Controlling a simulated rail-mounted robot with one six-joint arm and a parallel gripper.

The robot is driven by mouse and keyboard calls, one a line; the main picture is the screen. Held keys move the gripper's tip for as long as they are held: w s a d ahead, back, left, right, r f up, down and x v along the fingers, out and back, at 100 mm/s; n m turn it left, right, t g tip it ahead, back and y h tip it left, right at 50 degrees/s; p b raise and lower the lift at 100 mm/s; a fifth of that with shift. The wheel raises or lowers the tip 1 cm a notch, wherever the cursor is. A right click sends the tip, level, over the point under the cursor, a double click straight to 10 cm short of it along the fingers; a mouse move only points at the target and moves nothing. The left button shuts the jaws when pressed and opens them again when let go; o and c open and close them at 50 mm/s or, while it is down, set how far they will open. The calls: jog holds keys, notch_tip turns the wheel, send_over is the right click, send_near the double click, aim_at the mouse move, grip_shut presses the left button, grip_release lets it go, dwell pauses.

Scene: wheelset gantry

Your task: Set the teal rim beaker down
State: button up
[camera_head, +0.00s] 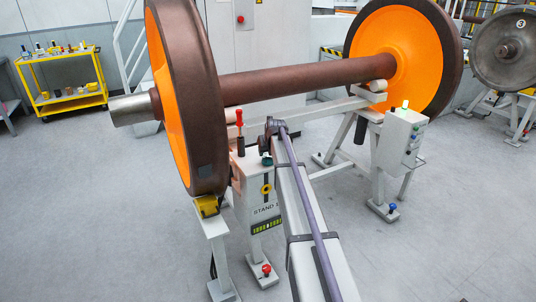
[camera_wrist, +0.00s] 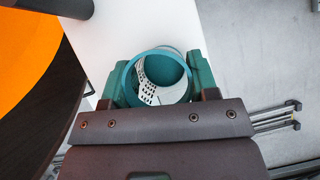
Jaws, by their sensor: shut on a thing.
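The teal rim beaker (camera_wrist: 160,52) is in the wrist view, seen from above through its round open mouth. A white inner surface with dark perforation-like marks shows inside it. My gripper (camera_wrist: 160,78) is shut on it, with a green finger on each side. A pale flat surface (camera_wrist: 112,38) lies beyond and below the beaker; whether the beaker touches it I cannot tell. In the head view my gripper (camera_head: 267,158) is beside the white stand (camera_head: 262,212) under the wheelset, mostly hidden by my arm. The beaker cannot be made out clearly there.
The orange and brown near wheel (camera_head: 205,100) rises close left of my gripper, with its axle (camera_head: 300,79) behind. A red-handled tool (camera_head: 239,120) stands upright on the stand. A control box (camera_head: 400,138) is right. A yellow cart (camera_head: 62,83) is far left.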

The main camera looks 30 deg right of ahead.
jog(key=shift+f, duration=0.25)
jog(key=o, duration=0.9)
jog(key=shift+r, duration=0.1)
jog(key=p+v, duration=1)
jog(key=v, duration=0.2)
jog(key=shift+w+r, duration=0.1)
jog(key=shift+r, duration=0.25)
jog(key=shift+o, duration=0.4)
jog(key=shift+f, duration=0.15)
